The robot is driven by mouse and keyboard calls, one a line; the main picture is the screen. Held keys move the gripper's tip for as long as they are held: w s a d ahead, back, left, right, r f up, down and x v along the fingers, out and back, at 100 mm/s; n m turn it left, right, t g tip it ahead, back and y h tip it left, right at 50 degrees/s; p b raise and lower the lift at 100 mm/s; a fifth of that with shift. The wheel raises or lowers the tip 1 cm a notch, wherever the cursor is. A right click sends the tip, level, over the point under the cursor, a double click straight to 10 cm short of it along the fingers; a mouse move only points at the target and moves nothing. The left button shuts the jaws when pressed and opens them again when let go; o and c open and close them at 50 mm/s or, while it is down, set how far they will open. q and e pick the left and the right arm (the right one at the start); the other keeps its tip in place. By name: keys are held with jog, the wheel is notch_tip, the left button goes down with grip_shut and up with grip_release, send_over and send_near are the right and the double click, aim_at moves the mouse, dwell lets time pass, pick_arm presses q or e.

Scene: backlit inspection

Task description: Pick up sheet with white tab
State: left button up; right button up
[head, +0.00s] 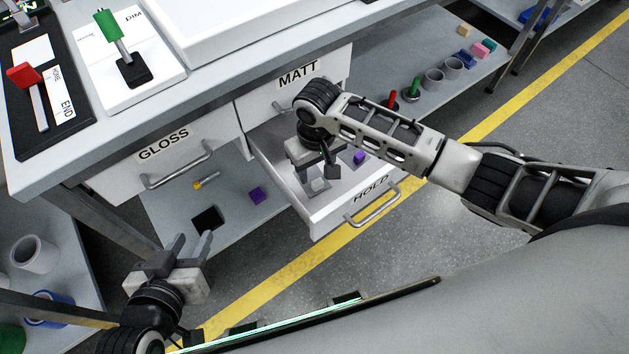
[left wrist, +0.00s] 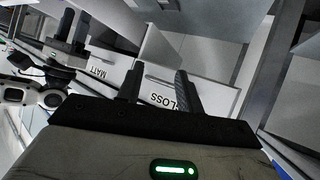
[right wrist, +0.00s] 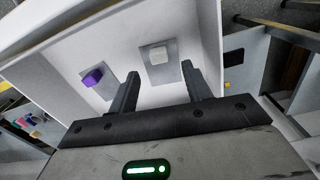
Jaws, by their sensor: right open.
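The sheet with the white tab (right wrist: 158,55) lies in the open HOLD drawer (head: 318,228). It is a thin grey plate with a small white block on it. In the head view, the sheet (head: 318,185) is partly hidden by my right gripper (head: 316,172). My right gripper is open and empty above the drawer; in the right wrist view its fingers (right wrist: 161,84) point toward the white tab, which shows just beyond the gap between them. My left gripper (head: 192,242) is open and empty at the lower left, away from the drawer, and its fingers also show in the left wrist view (left wrist: 159,84).
A second grey sheet with a purple tab (right wrist: 93,77) lies beside it in the drawer; the tab shows in the head view (head: 359,156). The closed MATT drawer (head: 315,88) is above and the GLOSS drawer (head: 150,165) to the left. The drawer walls surround both sheets.

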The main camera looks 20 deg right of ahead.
aim_at(312, 177)
notch_tip(312, 177, down, 5)
jog(key=shift+w+f+b, duration=0.1)
jog(key=shift+w+b, duration=0.05)
jog(key=shift+b, duration=0.6)
jog(key=shift+c, duration=0.3)
jog(key=c, duration=1)
